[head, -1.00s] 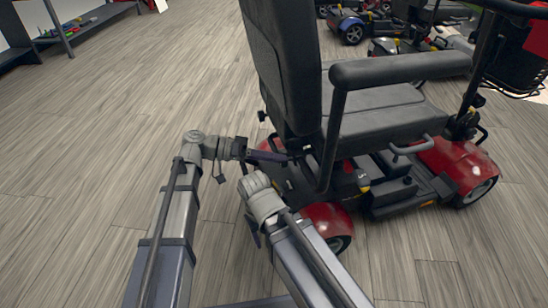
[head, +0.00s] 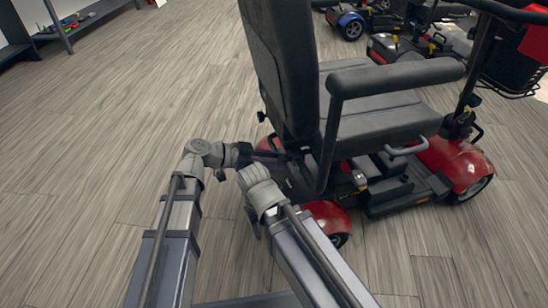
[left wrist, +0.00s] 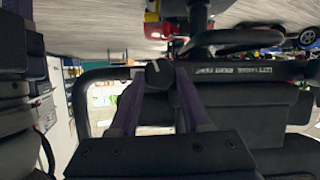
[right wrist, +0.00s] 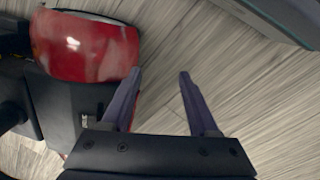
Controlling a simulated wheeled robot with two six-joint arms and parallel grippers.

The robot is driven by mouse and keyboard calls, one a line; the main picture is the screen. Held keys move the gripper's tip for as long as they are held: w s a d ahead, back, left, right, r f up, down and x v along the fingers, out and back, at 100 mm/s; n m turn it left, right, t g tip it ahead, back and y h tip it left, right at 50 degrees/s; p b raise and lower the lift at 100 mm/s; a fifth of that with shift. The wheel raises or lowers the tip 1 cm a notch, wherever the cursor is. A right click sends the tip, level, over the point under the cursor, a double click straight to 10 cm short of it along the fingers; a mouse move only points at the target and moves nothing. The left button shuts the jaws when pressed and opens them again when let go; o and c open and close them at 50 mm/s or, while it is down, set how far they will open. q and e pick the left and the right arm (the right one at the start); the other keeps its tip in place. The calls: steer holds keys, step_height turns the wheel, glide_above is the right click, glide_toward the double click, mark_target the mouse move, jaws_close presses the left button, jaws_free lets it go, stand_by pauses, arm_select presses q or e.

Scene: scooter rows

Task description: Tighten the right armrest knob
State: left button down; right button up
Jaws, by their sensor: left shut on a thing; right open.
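The black armrest knob (left wrist: 158,73) sits by the horizontal tube behind the seat, on the red scooter (head: 465,165). In the left wrist view my left gripper (left wrist: 155,78) has its two purple fingers closed on the knob. In the head view the left gripper (head: 280,157) reaches in behind the seat base, and the knob is too hidden there to make out. My right gripper (right wrist: 155,75) is open and empty, pointing at the floor beside the red rear cover (right wrist: 85,45). In the head view it is mostly hidden behind its own forearm.
The padded armrest (head: 395,78) and the tall seat back (head: 285,65) stand just above and beyond my left gripper. More scooters (head: 350,25) are parked at the back right. A shelf (head: 75,25) stands at the far left. The wooden floor on the left is clear.

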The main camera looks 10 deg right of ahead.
arm_select(q)
steer(key=shift+s+f+m+t, duration=0.1)
steer(key=shift+s+m+t, duration=0.15)
steer(key=shift+m+t, duration=0.95)
steer(key=shift+m, duration=0.3)
steer(key=shift+c, duration=1.8)
jaws_free()
steer(key=p+v, duration=0.2)
steer(key=v, duration=0.5)
steer(key=shift+a+r, duration=0.25)
steer(key=shift+a, duration=0.1)
